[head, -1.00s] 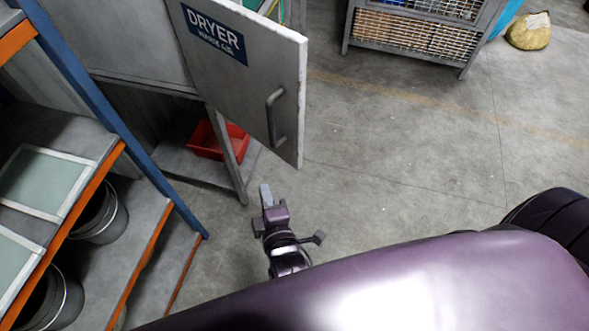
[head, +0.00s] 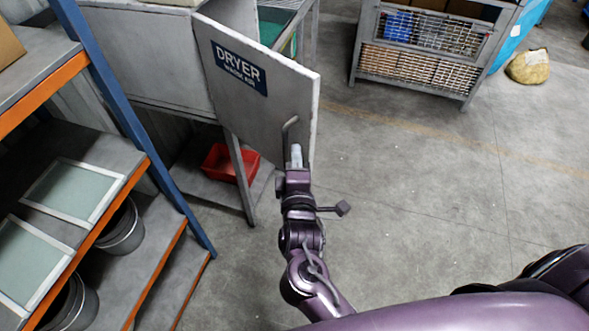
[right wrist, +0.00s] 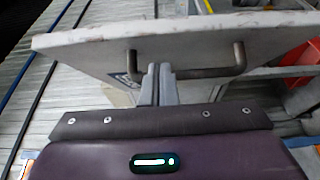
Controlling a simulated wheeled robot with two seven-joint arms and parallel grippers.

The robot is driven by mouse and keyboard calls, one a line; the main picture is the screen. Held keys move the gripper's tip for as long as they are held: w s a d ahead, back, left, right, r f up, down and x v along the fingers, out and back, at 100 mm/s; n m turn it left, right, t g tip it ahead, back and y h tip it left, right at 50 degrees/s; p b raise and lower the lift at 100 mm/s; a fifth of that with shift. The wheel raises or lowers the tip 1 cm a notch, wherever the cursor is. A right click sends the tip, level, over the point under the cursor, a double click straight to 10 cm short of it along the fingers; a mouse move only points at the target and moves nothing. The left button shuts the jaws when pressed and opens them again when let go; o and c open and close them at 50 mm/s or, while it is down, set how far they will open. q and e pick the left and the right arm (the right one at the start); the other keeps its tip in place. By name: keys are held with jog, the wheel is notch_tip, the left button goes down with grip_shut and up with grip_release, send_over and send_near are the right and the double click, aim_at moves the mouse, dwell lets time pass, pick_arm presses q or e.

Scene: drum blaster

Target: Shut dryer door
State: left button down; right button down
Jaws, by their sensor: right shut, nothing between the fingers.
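The grey dryer door (head: 265,95), with a blue DRYER sign, stands open in the head view, swung out from the grey dryer cabinet (head: 150,55). Its bar handle (head: 286,135) is near the free edge. My right gripper (head: 296,156) is shut and empty, with its fingertips at the handle's lower part in the head view. In the right wrist view the shut fingers (right wrist: 158,85) point at the door (right wrist: 190,50), beside the handle bar (right wrist: 200,72); I cannot tell whether they touch it. My left gripper is not in view.
An orange and blue shelf rack (head: 130,175) with framed panels and buckets stands at the left. A red bin (head: 225,163) sits on a low shelf under the cabinet. A wire crate cart (head: 425,45) and yellow sack (head: 528,66) are at the back right. The floor at right is clear.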

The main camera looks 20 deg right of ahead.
aim_at(305, 136)
jog(key=shift+w+d+p, duration=0.2)
jog(key=shift+w+d, duration=0.15)
jog(key=shift+d, duration=0.35)
jog(key=shift+w+d+p, duration=0.2)
jog(key=shift+w+d, duration=0.1)
jog(key=shift+d, duration=0.4)
